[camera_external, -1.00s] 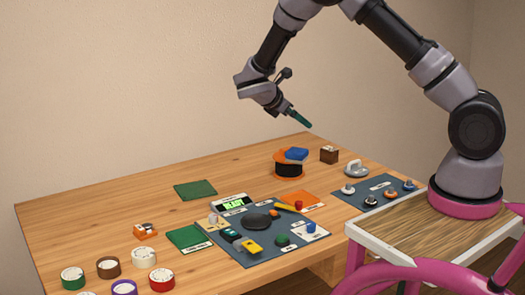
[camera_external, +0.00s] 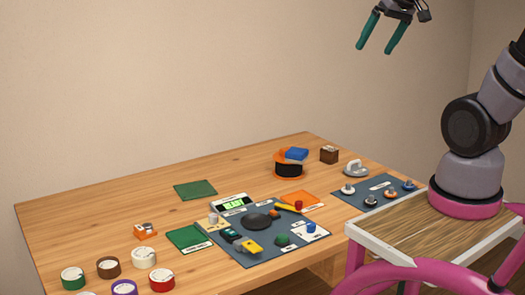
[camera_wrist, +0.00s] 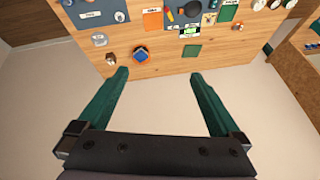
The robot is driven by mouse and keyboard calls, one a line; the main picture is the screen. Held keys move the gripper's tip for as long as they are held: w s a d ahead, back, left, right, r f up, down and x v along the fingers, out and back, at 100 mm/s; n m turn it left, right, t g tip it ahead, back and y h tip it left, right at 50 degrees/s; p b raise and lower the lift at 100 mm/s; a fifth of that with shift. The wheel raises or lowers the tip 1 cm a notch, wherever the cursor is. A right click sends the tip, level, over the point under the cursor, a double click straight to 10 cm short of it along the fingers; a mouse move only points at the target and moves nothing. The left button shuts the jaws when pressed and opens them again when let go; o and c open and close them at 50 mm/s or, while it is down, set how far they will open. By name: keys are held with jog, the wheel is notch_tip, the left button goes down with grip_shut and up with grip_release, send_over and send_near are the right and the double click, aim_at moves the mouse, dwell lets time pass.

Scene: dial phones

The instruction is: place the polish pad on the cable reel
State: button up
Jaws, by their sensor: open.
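The cable reel (camera_external: 288,169), black with orange flanges, stands near the back right of the table. A blue pad (camera_external: 296,153), which I take to be the polish pad, lies on top of it, a little to the right of its middle. In the wrist view the reel (camera_wrist: 134,50) shows orange around the blue pad (camera_wrist: 141,55). My gripper (camera_external: 375,48) is open and empty, high above and to the right of the reel, apart from it. Its two green fingers (camera_wrist: 158,75) also frame empty space in the wrist view.
A brown box (camera_external: 329,155) and a grey handled object (camera_external: 355,169) stand right of the reel. A dark mat (camera_external: 243,245) with small tools lies in front. Several tape rolls (camera_external: 108,267) are front left. The table's back left is mostly clear.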

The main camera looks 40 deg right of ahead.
jog(key=s, duration=0.1)
jog(key=s+a+m+t, duration=0.1)
jog(key=s+r+m, duration=0.1)
jog(key=shift+s+a+t+y, duration=0.15)
jog(key=shift+s+t+y, duration=0.15)
jog(key=shift+s, duration=0.05)
